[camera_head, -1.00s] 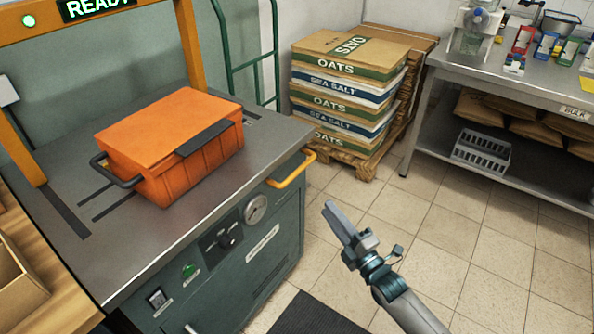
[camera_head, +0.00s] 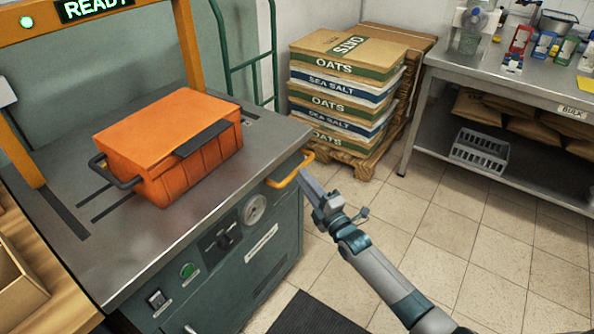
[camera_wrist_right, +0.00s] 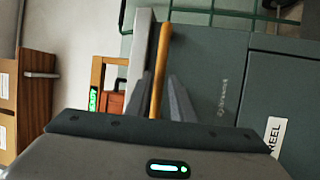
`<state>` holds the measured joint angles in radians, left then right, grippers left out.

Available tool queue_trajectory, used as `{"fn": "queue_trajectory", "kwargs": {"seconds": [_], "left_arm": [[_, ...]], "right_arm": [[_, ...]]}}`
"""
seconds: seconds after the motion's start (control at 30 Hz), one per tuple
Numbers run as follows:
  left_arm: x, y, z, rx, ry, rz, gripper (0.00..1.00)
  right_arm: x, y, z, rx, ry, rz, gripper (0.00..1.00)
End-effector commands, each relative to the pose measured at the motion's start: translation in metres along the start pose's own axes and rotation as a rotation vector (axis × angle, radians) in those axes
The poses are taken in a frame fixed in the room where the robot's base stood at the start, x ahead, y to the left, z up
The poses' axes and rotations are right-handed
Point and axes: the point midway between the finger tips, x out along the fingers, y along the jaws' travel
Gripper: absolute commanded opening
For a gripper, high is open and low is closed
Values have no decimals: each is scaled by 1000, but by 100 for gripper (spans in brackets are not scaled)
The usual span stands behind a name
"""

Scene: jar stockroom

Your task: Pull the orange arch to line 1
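The orange arch (camera_head: 187,45) with a lit READY sign (camera_head: 85,8) stands over the left part of the steel-topped cabinet (camera_head: 200,225). Dark line marks (camera_head: 62,212) show on the steel top; I can read no numbers on them. A yellow-orange bar handle (camera_head: 288,172) is on the cabinet's right end. My right gripper (camera_head: 306,178) is at that handle. In the right wrist view the handle (camera_wrist_right: 161,65) runs between the open fingers (camera_wrist_right: 162,98), with a gap visible; contact is unclear. My left gripper is out of view.
An orange lidded crate (camera_head: 165,140) with dark handles sits on the steel top beside the arch. Stacked oats and salt sacks (camera_head: 345,85) stand on a pallet behind. A steel bench (camera_head: 520,85) is at the right. The tiled floor between is clear, with a dark mat (camera_head: 315,315) in front.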

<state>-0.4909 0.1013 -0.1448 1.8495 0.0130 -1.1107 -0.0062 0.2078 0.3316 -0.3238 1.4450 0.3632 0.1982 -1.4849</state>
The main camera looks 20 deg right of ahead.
Motion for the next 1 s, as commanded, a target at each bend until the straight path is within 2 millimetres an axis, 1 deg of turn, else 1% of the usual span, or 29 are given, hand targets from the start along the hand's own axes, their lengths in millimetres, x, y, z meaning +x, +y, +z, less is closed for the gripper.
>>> {"fn": "queue_trajectory", "kwargs": {"seconds": [0.03,0.1,0.3,0.43,0.73,0.77,0.8,0.83,1.0], "left_arm": [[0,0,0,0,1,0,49],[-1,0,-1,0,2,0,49],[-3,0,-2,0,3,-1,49],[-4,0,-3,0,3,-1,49],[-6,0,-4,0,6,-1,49],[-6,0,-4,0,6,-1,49],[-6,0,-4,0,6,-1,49],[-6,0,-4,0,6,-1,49],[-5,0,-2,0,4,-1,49]], "right_arm": [[9,1,0,-1,1,1,22],[19,1,0,0,1,1,22],[39,-1,0,-1,1,-1,22],[44,0,0,-1,1,0,22],[45,0,0,0,0,-1,22],[45,0,0,0,0,-1,17],[45,0,0,0,0,-1,7],[45,0,0,0,0,-1,0],[45,0,0,0,0,-1,0]]}}
